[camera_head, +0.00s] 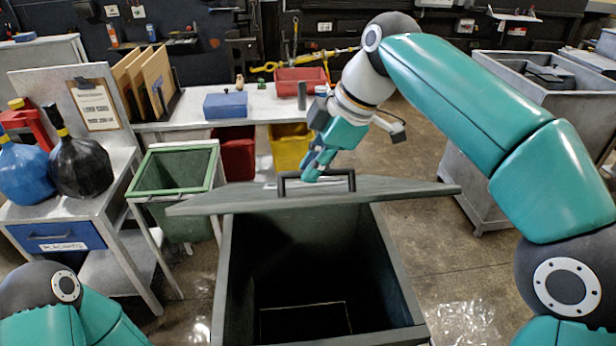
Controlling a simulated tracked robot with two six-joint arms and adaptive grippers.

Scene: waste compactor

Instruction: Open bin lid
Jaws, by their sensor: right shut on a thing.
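The grey bin (404,300) stands in front of me with its dark inside showing. Its flat lid (235,197) is raised off the front of the rim and lies over the bin's far side. A black handle (352,180) stands on the lid. My right gripper (310,176) reaches down from the right and is shut on this handle. The fingertips partly hide the handle's middle. My left arm shows only at the bottom left corner, and its gripper is out of view.
A green open bin (172,194) stands left of the grey bin. A metal cart (120,190) with a blue and a black bag-like object is at the left. A workbench (262,106) with boxes is behind. A large grey container (500,90) stands at the back right.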

